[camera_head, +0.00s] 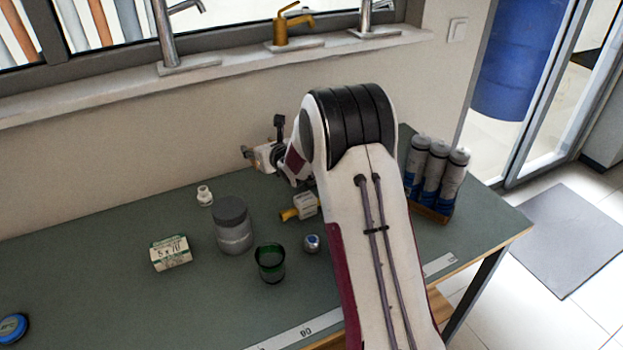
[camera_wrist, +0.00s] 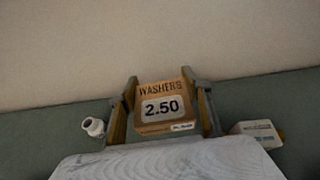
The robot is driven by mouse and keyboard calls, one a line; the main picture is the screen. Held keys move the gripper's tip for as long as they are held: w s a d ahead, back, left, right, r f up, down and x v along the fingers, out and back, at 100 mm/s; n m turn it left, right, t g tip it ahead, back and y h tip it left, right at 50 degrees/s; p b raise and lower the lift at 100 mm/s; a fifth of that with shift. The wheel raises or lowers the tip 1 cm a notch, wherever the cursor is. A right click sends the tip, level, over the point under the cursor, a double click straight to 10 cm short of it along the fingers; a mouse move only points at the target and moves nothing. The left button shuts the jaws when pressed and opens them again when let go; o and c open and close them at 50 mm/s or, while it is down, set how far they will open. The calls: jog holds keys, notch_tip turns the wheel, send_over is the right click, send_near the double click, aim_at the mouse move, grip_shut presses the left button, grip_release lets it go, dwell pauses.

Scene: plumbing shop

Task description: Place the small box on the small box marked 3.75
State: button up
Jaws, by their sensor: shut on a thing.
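My gripper (camera_wrist: 161,100) is shut on a small brown box (camera_wrist: 162,108) labelled "WASHERS 2.50", with one finger on each side of it. In the head view my gripper (camera_head: 262,157) is near the wall at the back of the table, partly hidden by my arm; the held box is not clear there. No marking 3.75 can be read in either view. A whitish box-like thing (camera_wrist: 257,133) lies right of my gripper in the wrist view; its marking is unreadable.
A white fitting (camera_head: 205,195), a grey-lidded jar (camera_head: 233,225), a green glass (camera_head: 270,263), a green-white box (camera_head: 171,253) and a yellow-and-white thing (camera_head: 300,207) stand on the table. Several tubes (camera_head: 435,175) stand at the right. The table's left part is mostly free.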

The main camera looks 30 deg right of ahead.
jog(key=shift+d+r, duration=0.1)
jog(key=shift+d, duration=0.05)
jog(key=shift+s+d+r+n+y, duration=0.25)
jog(key=shift+d+r, duration=0.25)
jog(key=shift+d, duration=0.25)
jog(key=shift+s+d+r+n+y, duration=0.2)
jog(key=shift+d+r, duration=0.25)
jog(key=shift+d, duration=0.3)
jog(key=s+d+r+n+g+y, duration=0.25)
jog(key=s+d+n+y, duration=0.2)
jog(key=s+d, duration=0.55)
jog(key=s+d+n+g+y, duration=0.1)
jog(key=s+n+y, duration=0.2)
jog(key=s, duration=1.5)
jog(key=shift+f+y, duration=0.4)
jog(key=shift+f, duration=0.05)
jog(key=shift+w+g, duration=0.1)
jog(key=shift+g, duration=0.15)
jog(key=shift+f, duration=0.1)
jog(key=shift+f, duration=3.05)
